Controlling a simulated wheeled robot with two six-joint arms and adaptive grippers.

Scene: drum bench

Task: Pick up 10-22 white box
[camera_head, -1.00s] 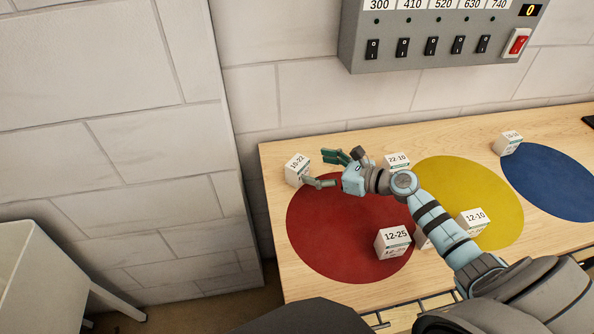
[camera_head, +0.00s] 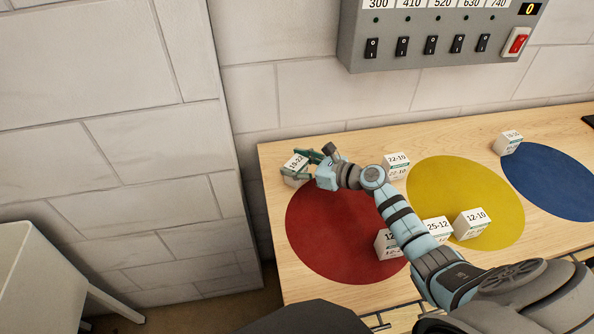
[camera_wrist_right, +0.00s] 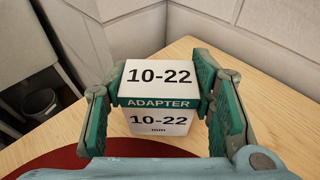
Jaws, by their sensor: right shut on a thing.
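The 10-22 white box (camera_head: 296,163) stands at the back left of the wooden table, just beyond the red circle. In the right wrist view the box (camera_wrist_right: 160,76) shows "10-22" on its top and front, with a green "ADAPTER" band. My right gripper (camera_head: 304,168) has its fingers on both sides of the box. In the right wrist view the green pads of the right gripper (camera_wrist_right: 160,95) press its left and right sides. The box appears to rest on the table. My left gripper is not in view.
A 22-10 box (camera_head: 397,165) stands behind the arm. A 25-12 box (camera_head: 437,229), a 12-10 box (camera_head: 473,223) and a partly hidden box (camera_head: 387,245) stand nearer. Another box (camera_head: 508,142) stands by the blue circle (camera_head: 555,185). A switch panel (camera_head: 440,35) hangs on the wall.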

